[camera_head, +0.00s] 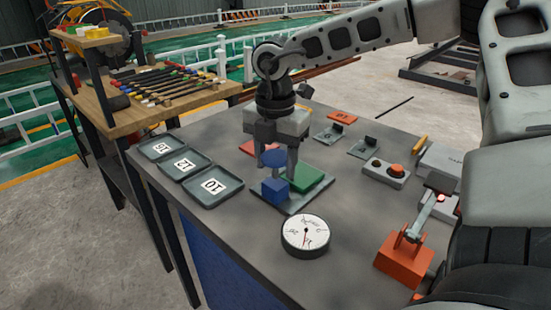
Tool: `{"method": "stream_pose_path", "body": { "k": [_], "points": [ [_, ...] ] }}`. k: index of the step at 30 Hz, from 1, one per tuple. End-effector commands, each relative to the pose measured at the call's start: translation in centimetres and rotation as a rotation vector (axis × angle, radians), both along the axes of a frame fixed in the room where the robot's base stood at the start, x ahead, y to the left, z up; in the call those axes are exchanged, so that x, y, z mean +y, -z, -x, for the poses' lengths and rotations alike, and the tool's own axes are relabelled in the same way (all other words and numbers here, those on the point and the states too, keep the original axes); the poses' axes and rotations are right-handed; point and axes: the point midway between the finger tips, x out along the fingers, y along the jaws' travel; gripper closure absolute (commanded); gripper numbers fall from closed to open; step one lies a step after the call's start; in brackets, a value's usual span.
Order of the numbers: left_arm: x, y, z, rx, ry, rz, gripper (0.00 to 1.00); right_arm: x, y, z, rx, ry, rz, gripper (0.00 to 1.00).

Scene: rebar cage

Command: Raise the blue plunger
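The blue plunger (274,158) has a round blue head above a blue block (275,191). The block stands on the near left part of a grey plate (293,209), beside a green block (312,179). A red block (249,148) shows behind and to the left. My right gripper (282,158) points down right at the plunger's head, with its fingers close around or behind it. I cannot tell whether the fingers touch or grip the head. My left gripper is not in view.
A round dial gauge (305,236) stands in front of the plate. Three numbered trays (213,185) lie at the left. An orange toggle device (404,262) and a button box (385,173) stand at the right. The grey table (245,245) is clear at the front left.

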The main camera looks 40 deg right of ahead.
Motion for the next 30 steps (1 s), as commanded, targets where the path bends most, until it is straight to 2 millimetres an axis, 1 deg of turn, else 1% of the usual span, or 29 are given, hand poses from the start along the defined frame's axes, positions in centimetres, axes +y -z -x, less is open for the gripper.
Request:
{"method": "stream_pose_path", "body": {
  "k": [1, 2, 3, 4, 8, 11, 13, 16, 20, 21, 23, 30],
  "points": [
    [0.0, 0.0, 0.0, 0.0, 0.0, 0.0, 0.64, 0.0, 0.0, 0.0, 0.0, 0.0, 0.0, 0.7],
    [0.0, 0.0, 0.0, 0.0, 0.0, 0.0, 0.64, 0.0, 0.0, 0.0, 0.0, 0.0, 0.0, 0.79],
    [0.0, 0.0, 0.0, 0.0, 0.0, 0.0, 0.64, 0.0, 0.0, 0.0, 0.0, 0.0, 0.0, 0.9],
    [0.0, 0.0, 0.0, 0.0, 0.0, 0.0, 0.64, 0.0, 0.0, 0.0, 0.0, 0.0, 0.0, 0.92],
    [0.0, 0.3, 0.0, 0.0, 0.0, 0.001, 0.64, 0.0, -0.6, -0.1, -0.003, 0.001, 0.0, 0.92],
    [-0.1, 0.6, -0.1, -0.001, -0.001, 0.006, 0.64, 0.0, -1.6, -0.1, -0.004, 0.0, 0.002, 0.92],
    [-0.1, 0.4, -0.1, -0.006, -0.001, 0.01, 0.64, 0.0, -2.2, -0.1, -0.003, 0.002, 0.001, 0.91],
    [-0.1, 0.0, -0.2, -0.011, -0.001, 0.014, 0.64, 0.0, -2.4, -0.1, -0.003, 0.001, -0.001, 0.91],
    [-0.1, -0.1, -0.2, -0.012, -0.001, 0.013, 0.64, 0.0, -2.6, -0.1, -0.005, 0.001, -0.001, 0.91],
    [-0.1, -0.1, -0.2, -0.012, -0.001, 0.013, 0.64, 0.0, -2.6, -0.1, -0.006, 0.001, 0.0, 0.45],
    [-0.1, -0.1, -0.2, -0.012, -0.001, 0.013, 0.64, 0.0, -2.6, -0.1, -0.006, 0.001, 0.0, 0.29],
    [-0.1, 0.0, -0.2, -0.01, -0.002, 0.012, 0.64, 0.0, -2.4, -0.1, -0.003, 0.001, -0.001, 0.29]
  ]
}}
